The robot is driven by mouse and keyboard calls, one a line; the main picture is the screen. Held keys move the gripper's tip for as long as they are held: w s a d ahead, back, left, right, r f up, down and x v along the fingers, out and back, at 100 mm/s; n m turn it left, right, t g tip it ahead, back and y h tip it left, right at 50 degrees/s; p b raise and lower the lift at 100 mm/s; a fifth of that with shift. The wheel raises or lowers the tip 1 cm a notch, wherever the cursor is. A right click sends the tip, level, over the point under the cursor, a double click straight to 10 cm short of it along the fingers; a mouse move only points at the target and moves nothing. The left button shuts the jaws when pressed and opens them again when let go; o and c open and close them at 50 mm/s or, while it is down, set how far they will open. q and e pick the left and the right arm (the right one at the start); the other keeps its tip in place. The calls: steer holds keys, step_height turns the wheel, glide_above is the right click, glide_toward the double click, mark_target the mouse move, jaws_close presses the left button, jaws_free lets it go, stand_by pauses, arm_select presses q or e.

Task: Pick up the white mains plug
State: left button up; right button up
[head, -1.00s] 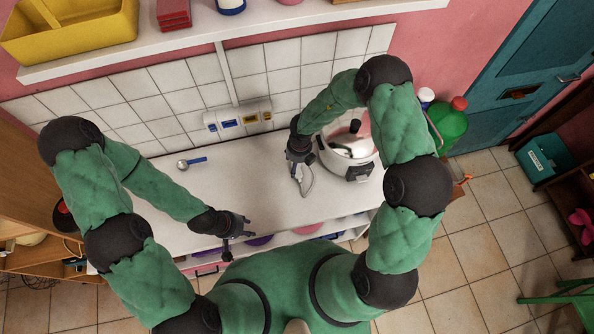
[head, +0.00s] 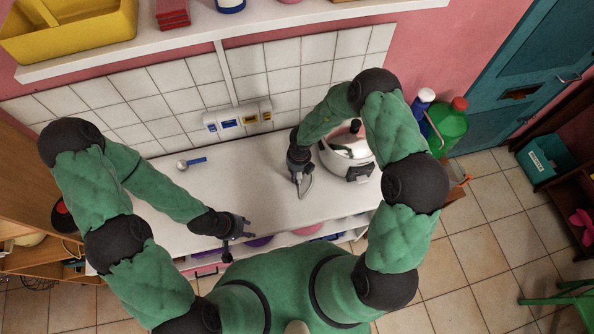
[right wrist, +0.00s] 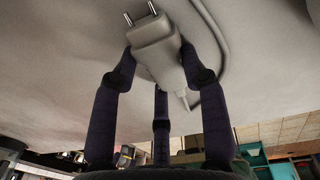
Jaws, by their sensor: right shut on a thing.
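The white mains plug (right wrist: 154,45) shows in the right wrist view with its two metal pins pointing up and its pale cable (right wrist: 207,90) leaving the lower end. My right gripper (right wrist: 160,68) is shut on the plug body, with fingers on both sides. In the head view my right gripper (head: 300,181) is low over the white worktop (head: 262,185), left of the white and silver cooker (head: 347,158). The plug is mostly hidden there by the gripper, with a bit of pale cable beside it. My left gripper (head: 238,229) is open and empty over the front edge.
A socket strip (head: 238,117) is on the tiled wall behind the worktop. A green bottle (head: 447,122) stands beyond the right end. The worktop's middle is clear.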

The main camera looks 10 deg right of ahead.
steer(key=shift+r, duration=0.15)
arm_select(q)
step_height(320, 180, up, 2)
steer(key=shift+r+p, duration=0.25)
steer(key=shift+p, duration=1)
arm_select(e)
step_height(320, 180, up, 18)
steer(key=shift+f, duration=0.25)
arm_select(q)
steer(key=shift+f+b, duration=0.5)
steer(key=shift+r+p, duration=2.45)
arm_select(e)
steer(key=w+a+f, duration=0.2)
steer(key=w+a, duration=0.7)
steer(key=a, duration=0.4)
steer(key=shift+w+f, duration=0.15)
steer(key=shift+f, duration=0.2)
arm_select(q)
steer(key=shift+r, duration=0.1)
arm_select(e)
steer(key=shift+a, duration=0.1)
